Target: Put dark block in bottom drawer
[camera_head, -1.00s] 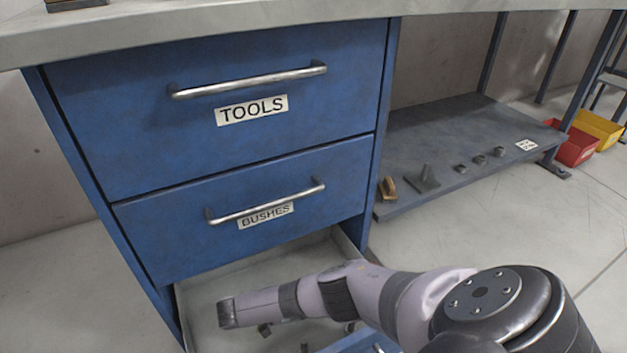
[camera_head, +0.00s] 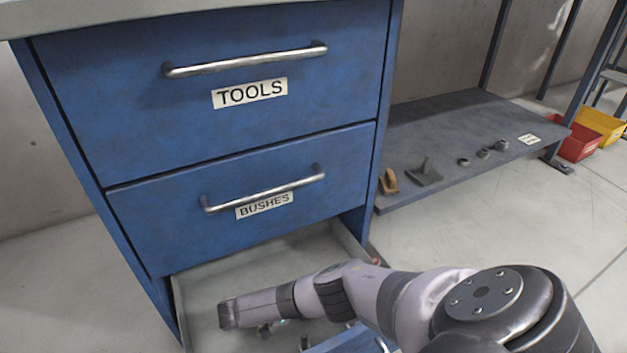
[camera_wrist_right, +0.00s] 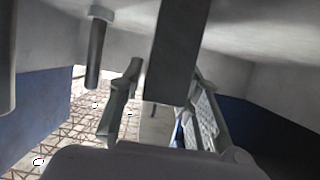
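The bottom drawer (camera_head: 215,270) of the blue cabinet is pulled out, and its light grey inside shows in the head view. My right arm reaches across it from the right; its gripper is hidden there. In the right wrist view my right gripper (camera_wrist_right: 168,90) has one finger at each side of a dark grey block (camera_wrist_right: 178,45). Both fingertips appear to touch it, and the block runs out of the picture at the top. Whether the block rests on a surface is unclear. My left gripper is not in view.
The drawers marked TOOLS (camera_head: 110,100) and BUSHES (camera_head: 335,155) are shut above. A grey flanged rod (camera_wrist_right: 96,55) stands beside the gripper in the wrist view. A low shelf (camera_head: 470,130) at the right holds several small parts. Red (camera_head: 577,147) and yellow (camera_head: 603,125) bins stand beyond.

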